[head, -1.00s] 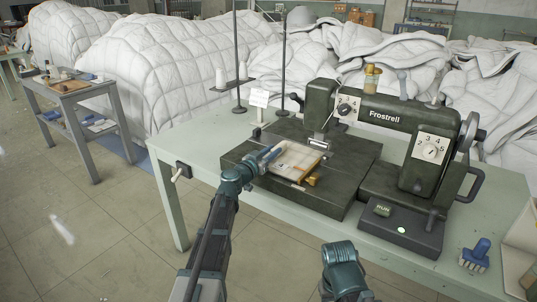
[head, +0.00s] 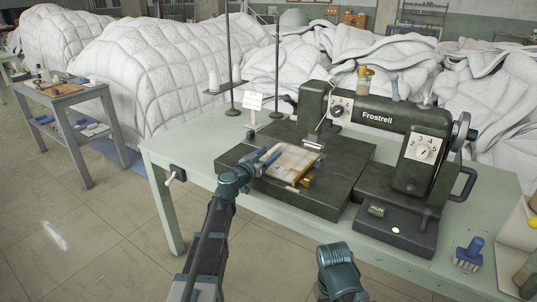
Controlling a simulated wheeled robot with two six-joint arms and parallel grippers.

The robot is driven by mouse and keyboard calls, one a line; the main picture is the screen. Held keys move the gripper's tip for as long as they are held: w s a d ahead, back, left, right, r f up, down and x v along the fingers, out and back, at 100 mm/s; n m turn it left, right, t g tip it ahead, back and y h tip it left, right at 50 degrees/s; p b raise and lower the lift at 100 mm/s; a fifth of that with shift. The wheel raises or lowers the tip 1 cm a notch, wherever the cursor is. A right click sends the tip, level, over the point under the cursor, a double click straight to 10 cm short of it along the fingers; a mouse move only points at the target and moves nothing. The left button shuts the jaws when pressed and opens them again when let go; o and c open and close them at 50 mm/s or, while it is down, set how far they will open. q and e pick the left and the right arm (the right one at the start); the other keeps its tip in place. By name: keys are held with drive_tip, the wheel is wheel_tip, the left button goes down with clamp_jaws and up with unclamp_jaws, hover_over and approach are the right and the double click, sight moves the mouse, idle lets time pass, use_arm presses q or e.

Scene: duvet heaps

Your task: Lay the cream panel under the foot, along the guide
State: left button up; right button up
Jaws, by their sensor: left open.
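The cream panel (head: 288,162) lies flat on the dark bed of the sewing machine (head: 385,130), left of the machine's arm. A brass guide (head: 306,182) sits at its right front edge. The presser foot (head: 313,144) is at the panel's far right; whether the panel reaches under it is too small to tell. My left gripper (head: 268,158) is open at the panel's left edge, its blue fingers close to it. The right arm's teal wrist shows low in the picture, and its gripper is out of view.
The machine stands on a pale green table (head: 190,150). A blue brush (head: 469,252) lies at the table's right front. White duvet heaps (head: 160,70) fill the background.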

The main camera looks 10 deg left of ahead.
use_arm(q)
drive_tip(key=v, duration=1.4)
drive_tip(key=shift+w, duration=0.1)
